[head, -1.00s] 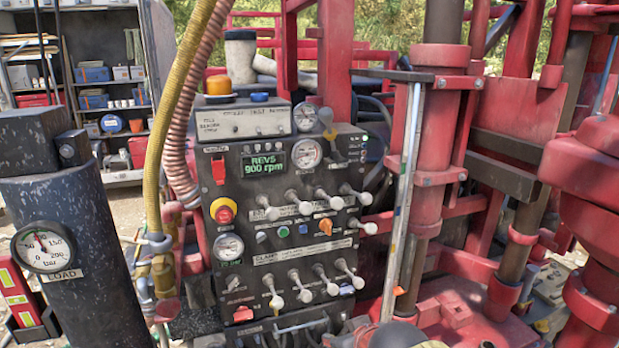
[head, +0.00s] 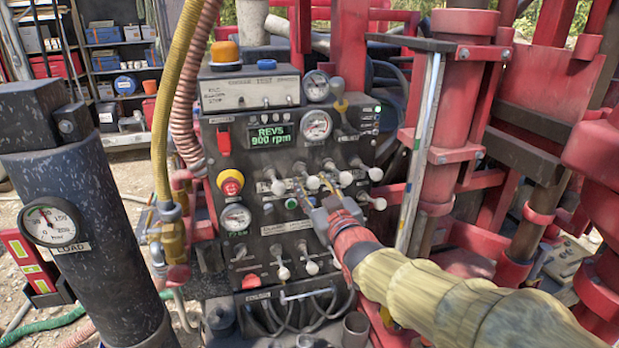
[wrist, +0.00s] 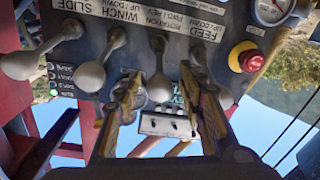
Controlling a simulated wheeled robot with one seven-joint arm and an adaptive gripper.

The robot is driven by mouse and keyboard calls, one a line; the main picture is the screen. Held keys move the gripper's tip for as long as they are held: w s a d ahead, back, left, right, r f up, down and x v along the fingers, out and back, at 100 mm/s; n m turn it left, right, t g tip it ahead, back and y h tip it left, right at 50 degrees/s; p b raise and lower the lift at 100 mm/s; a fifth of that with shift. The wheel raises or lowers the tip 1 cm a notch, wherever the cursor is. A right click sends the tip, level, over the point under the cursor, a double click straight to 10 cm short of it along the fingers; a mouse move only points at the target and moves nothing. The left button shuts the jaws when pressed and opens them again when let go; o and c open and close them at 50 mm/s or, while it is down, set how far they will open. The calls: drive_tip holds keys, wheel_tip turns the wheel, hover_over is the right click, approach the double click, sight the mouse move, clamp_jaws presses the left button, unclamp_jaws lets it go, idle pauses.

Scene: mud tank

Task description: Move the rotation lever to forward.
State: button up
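The rotation lever (wrist: 159,86) has a pale round knob and hangs under the ROTATION FWD/REV label (wrist: 161,18) in the upside-down wrist view. In the head view its knob (head: 312,183) shows in the upper lever row. My gripper (wrist: 166,90) is open, with one finger on each side of this knob; contact cannot be told. In the head view, my gripper (head: 313,188) reaches the panel from the lower right. The feed lever (wrist: 223,98) is partly hidden behind one finger. The winch lever (wrist: 90,76) is close beside the other finger.
The slide lever (wrist: 20,65) is further along the row. A red stop button (head: 230,182) is left of the levers. Red mast frames (head: 455,150) stand at right.

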sight(307, 175)
drive_tip(key=shift+x, duration=1.65)
drive_tip(key=shift+c, duration=0.3)
clamp_jaws()
